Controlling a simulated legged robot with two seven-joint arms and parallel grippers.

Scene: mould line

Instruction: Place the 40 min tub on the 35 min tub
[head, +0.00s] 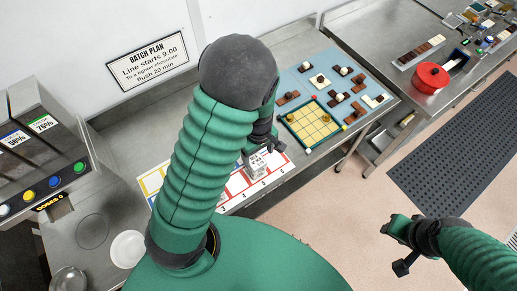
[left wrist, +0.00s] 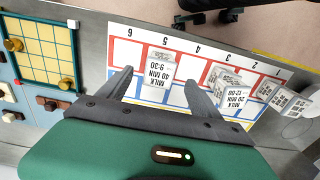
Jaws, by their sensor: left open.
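Another tub (left wrist: 235,97), apparently "MILK 20 MIN", stands to the right among more tubs (left wrist: 289,101) with unclear labels. My right gripper (head: 398,248) is open and empty over the floor.
The numbered mat (head: 279,159) lies on the steel bench. A yellow gridded tray (head: 311,123) and a blue mat with chocolate pieces lie beyond it. A red pot (head: 431,77) stands on the farther bench. Dispensers (head: 35,135) and a white bowl (head: 127,249) are at left.

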